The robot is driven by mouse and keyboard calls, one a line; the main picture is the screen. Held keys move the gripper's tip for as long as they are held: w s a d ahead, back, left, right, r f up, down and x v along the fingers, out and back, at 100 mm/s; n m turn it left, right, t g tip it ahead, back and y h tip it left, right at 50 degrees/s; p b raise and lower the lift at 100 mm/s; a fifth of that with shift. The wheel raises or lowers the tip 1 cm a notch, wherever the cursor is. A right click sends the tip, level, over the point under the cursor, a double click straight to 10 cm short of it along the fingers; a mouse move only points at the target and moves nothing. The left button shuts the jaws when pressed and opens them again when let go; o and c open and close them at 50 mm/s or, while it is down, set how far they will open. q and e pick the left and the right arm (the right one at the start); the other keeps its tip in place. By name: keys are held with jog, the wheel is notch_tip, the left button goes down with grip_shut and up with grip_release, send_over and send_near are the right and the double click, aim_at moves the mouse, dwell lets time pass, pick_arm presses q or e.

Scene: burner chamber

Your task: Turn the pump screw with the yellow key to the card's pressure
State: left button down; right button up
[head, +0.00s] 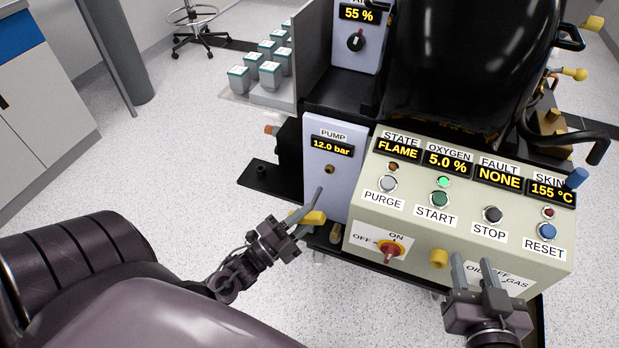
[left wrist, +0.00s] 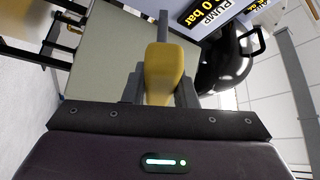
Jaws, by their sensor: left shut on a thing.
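My left gripper (head: 304,224) is shut on the yellow key (head: 311,217), just below the pump panel (head: 318,205). The left wrist view shows the key's yellow handle (left wrist: 163,72) between the fingers, its grey shaft pointing away. In the head view the shaft points up, and its tip shows a little below the brass pump screw (head: 329,169), apart from it in the picture. The pump display (head: 332,147) above the screw reads 12.0 bar. I cannot make out a card with a pressure. My right gripper (head: 473,268) is open and seems empty, at the console's lower front.
The sloped console (head: 450,235) has PURGE, START, STOP and RESET buttons and a red ON/OFF switch (head: 390,248). Its displays read FLAME, 5.0 %, NONE and 155 °C. A yellow knob (head: 439,258) is left of my right gripper. The floor at left is clear.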

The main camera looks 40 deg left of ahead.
pick_arm(q)
jog(key=shift+f+n+b, duration=0.15)
jog(key=shift+n+b, duration=0.15)
jog(key=shift+b, duration=0.05)
jog(key=n+t+y+b, duration=0.1)
jog(key=n, duration=0.1)
jog(key=n+t+b, duration=0.1)
jog(key=n, duration=0.1)
jog(key=shift+f+y, duration=0.15)
jog(key=shift+y, duration=0.25)
jog(key=shift+n+t+y, duration=0.4)
jog(key=shift+n, duration=0.6)
jog(key=shift+r+n+y, duration=0.3)
jog(key=shift+n+y, duration=0.1)
jog(key=shift+n, duration=0.3)
jog(key=shift+t+b, duration=0.3)
